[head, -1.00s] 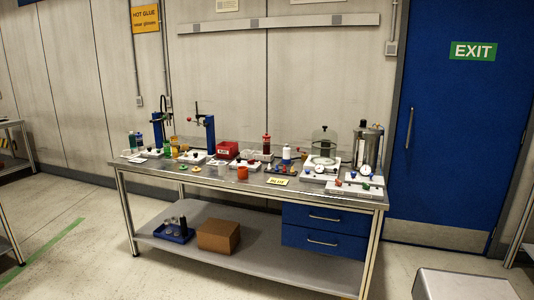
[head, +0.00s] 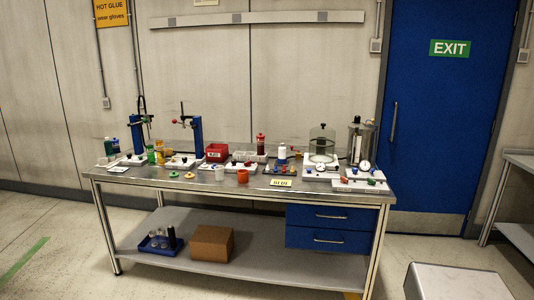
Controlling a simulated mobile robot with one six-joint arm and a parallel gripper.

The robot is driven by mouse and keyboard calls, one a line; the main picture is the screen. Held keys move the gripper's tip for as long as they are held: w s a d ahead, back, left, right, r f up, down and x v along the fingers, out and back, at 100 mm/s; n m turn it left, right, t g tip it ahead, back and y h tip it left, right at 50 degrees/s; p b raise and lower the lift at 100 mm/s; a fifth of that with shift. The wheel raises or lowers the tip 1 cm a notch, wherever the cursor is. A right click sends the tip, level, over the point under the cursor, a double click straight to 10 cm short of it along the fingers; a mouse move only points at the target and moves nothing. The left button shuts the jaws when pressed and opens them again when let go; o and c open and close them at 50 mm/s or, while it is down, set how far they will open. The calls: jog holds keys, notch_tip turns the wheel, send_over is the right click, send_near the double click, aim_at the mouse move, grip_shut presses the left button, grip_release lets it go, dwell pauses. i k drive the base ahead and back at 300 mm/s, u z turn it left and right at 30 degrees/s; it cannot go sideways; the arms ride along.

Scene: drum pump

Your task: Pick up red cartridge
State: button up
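My gripper is not in the head view. The bench stands some way in front of me.
Two blue stands (head: 195,135) rise at the bench's back left. A glass dome (head: 322,140) and a metal cylinder (head: 360,140) with gauges stand at the right. An orange cup (head: 242,177) is near the front edge. Blue drawers (head: 331,227) hang below. Floor left of the bench is clear.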

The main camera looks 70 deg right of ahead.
aim_at(259, 142)
jog(key=z, duration=0.4)
jog(key=i, duration=0.7)
jog(key=z, duration=1.05)
jog(key=i, duration=1)
jog(key=z, duration=0.5)
